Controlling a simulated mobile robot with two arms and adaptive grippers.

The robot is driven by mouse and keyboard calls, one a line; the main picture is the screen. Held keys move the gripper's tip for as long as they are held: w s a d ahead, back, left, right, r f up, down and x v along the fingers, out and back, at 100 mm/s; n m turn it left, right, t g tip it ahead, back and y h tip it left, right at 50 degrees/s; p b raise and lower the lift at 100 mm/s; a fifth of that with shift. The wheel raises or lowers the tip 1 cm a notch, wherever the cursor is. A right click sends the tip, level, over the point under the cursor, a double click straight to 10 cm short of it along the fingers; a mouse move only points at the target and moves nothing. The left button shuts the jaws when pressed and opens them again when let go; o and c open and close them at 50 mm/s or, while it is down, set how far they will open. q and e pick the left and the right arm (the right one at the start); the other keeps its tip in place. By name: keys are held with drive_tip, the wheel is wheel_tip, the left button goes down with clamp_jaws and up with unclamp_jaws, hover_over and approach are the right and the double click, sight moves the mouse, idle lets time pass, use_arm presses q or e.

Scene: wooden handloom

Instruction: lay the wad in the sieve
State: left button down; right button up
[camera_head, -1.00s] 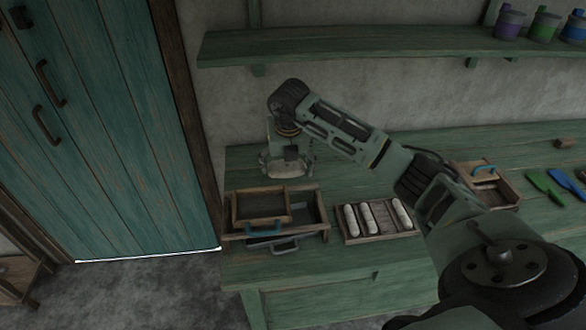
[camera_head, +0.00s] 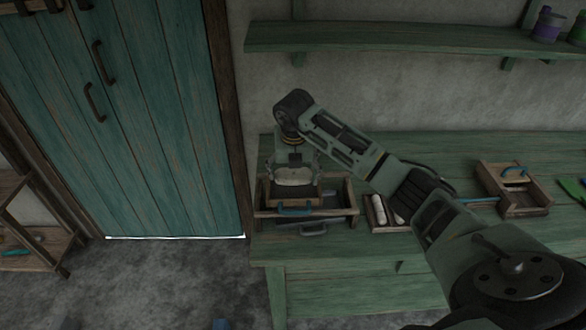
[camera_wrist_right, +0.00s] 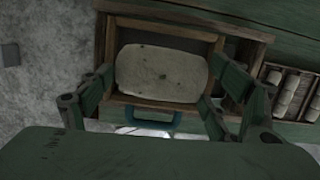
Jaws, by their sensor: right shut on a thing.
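The wad (camera_head: 294,177) is a pale, rounded oblong pad with a few dark specks. My right gripper (camera_head: 294,174) is shut on it and holds it flat, over the sieve. The sieve (camera_head: 290,201) is a small wooden frame with a blue handle at its front. In the right wrist view the wad (camera_wrist_right: 162,74) fills much of the sieve's outline (camera_wrist_right: 165,24), with the blue handle below it. The wad hides most of the sieve's inside, and I cannot tell how much gap is between them. My left gripper is not in view.
The sieve sits on a larger wooden tray (camera_head: 352,200) with a grey handle, near the green bench's left end. A rack with pale rolls (camera_head: 379,211) stands just right, partly behind my arm. A wooden box (camera_head: 522,203) is farther right. A shelf (camera_head: 400,38) runs above.

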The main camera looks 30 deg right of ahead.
drive_tip(key=shift+s+b+x, duration=0.2)
drive_tip(key=shift+b+x, duration=0.2)
drive_tip(key=shift+x, duration=0.7)
drive_tip(key=shift+a, duration=0.1)
drive_tip(key=o, duration=0.8)
drive_tip(key=shift+w+d+r+p+v, duration=0.15)
drive_tip(key=shift+w+p+v, duration=0.15)
drive_tip(key=shift+p+v, duration=0.85)
drive_tip(key=shift+w+d+p+v, duration=0.2)
drive_tip(key=shift+p+v, duration=0.4)
drive_tip(key=shift+v, duration=0.9)
drive_tip(key=shift+w+d+r+p+v, duration=0.15)
drive_tip(key=shift+w+p+v, duration=0.2)
drive_tip(key=shift+p+v, duration=0.8)
drive_tip(key=shift+s+r+b, duration=0.1)
drive_tip(key=shift+b, duration=0.2)
